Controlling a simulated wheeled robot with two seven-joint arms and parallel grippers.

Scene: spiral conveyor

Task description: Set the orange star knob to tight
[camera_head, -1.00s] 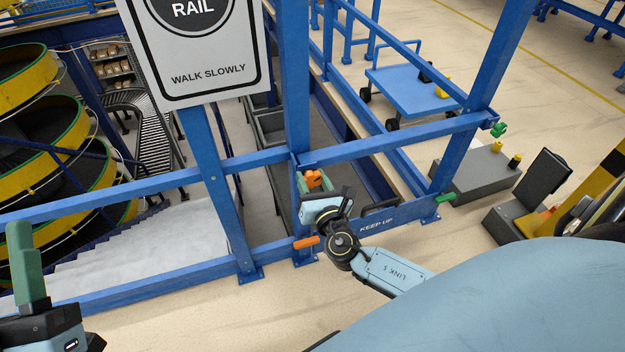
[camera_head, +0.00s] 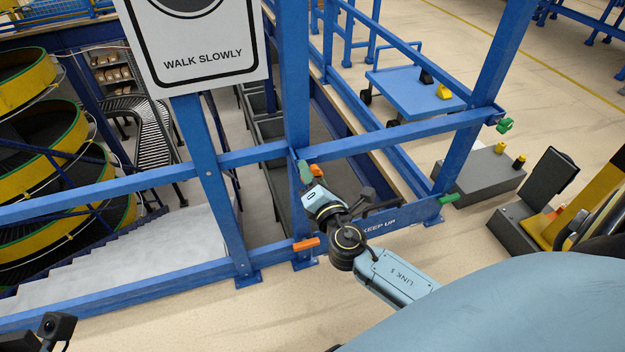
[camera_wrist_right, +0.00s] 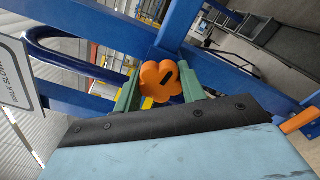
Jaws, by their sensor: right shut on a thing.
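The orange star knob (camera_wrist_right: 160,82) is on a blue rail post, with a dark slanted slot on its face in the right wrist view. My right gripper (camera_wrist_right: 160,92) is shut on it, with a green finger on either side. In the head view my right gripper (camera_head: 311,174) is at the post, hiding most of the knob (camera_head: 317,170). I cannot read any tight mark. Of my left arm only a dark wrist part shows at the bottom left corner; its fingers are out of view.
An orange lever (camera_head: 306,244) sticks out low on the same post. A "walk slowly" sign (camera_head: 205,58) hangs left. Blue rails (camera_head: 110,188) surround the spot; open floor lies in front.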

